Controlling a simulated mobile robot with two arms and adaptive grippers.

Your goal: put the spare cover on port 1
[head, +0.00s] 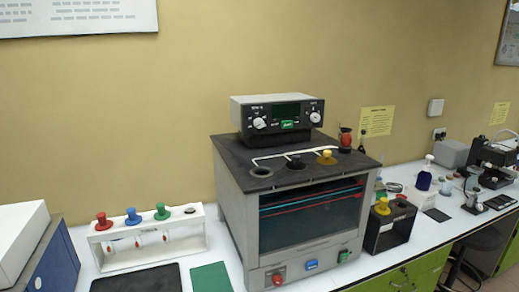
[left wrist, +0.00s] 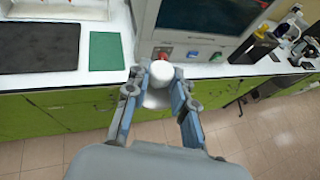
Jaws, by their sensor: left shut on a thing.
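My left gripper (left wrist: 160,84) shows only in the left wrist view. It is shut on a white cover-like piece (left wrist: 162,71) with a round knob on top and a wider pale part below. It hangs in front of the bench edge, over the floor. The bath (head: 312,222) stands on the bench in the head view. Its dark top has a left port (head: 261,172) that looks open, a middle port with a black piece (head: 295,161) and a right port with a yellow-knobbed cover (head: 327,157). Port number labels cannot be read. My right gripper is in neither view.
A white rack (head: 150,245) with red, blue and green knobbed pieces stands left of the bath. A black mat (head: 138,279) and green mat (head: 211,278) lie in front. A dark stand (head: 388,228) with a yellow knob and a dark bottle (head: 424,180) are right.

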